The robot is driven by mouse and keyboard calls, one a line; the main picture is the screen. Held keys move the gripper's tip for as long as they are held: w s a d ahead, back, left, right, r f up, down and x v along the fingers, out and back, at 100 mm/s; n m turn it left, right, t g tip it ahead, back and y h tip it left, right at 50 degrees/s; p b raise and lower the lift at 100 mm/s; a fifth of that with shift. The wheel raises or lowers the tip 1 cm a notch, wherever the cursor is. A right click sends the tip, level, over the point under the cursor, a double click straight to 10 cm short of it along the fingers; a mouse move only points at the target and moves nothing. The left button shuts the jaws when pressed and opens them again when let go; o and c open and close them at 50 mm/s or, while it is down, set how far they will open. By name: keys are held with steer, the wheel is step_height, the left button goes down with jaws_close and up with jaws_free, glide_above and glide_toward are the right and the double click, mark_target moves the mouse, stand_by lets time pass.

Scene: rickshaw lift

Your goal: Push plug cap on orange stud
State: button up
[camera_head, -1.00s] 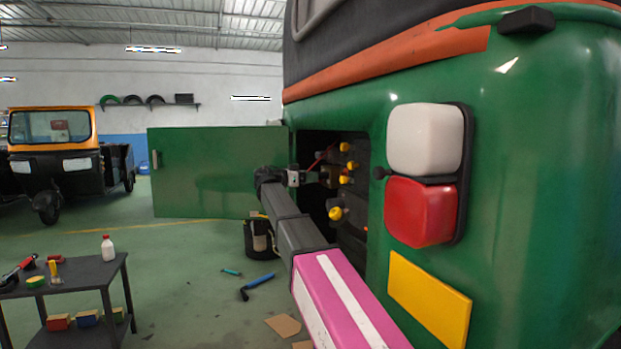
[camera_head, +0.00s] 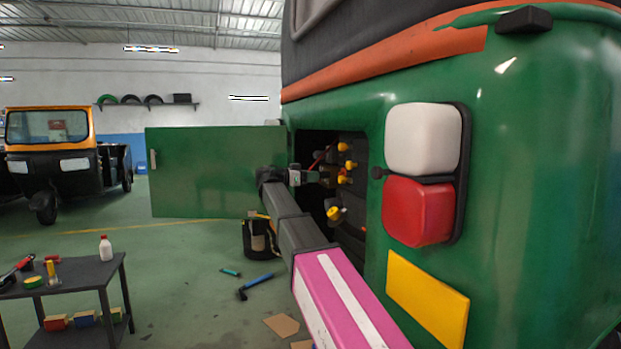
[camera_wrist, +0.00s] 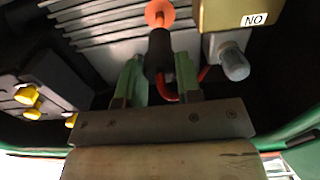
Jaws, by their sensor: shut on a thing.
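The black plug cap (camera_wrist: 158,50) with its red wire is between the green fingers of my gripper (camera_wrist: 161,72) in the wrist view. My gripper is shut on it. The orange stud (camera_wrist: 160,13) shows just beyond the cap's far end, roughly in line with it. The cap's end overlaps the stud's lower edge in the picture; I cannot tell whether they touch or how far the cap sits on it. In the head view my gripper (camera_head: 310,176) reaches into the dark opening of the green rickshaw (camera_head: 540,190), and the cap is too small to make out.
A gold box marked "NO" (camera_wrist: 232,16) and a grey rounded terminal (camera_wrist: 234,64) lie right of the stud. A finned grey block (camera_wrist: 105,30) is behind. Yellow caps (camera_wrist: 28,95) sit at left. The open green door (camera_head: 205,170) stands left of my arm.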

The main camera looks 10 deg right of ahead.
mark_target(326, 175)
steer(key=shift+w+d, duration=0.2)
steer(key=shift+d, duration=0.75)
steer(key=shift+w+d, duration=0.15)
steer(key=shift+d, duration=0.8)
steer(key=shift+w+d, duration=0.2)
steer(key=shift+d, duration=0.75)
stand_by(2.6)
steer(key=o, duration=0.9)
steer(key=shift+c, duration=0.4)
steer(key=shift+a, duration=0.1)
steer(key=s+a, duration=0.1)
steer(key=a, duration=0.6)
steer(key=shift+s+a, duration=0.25)
steer(key=shift+a, duration=0.05)
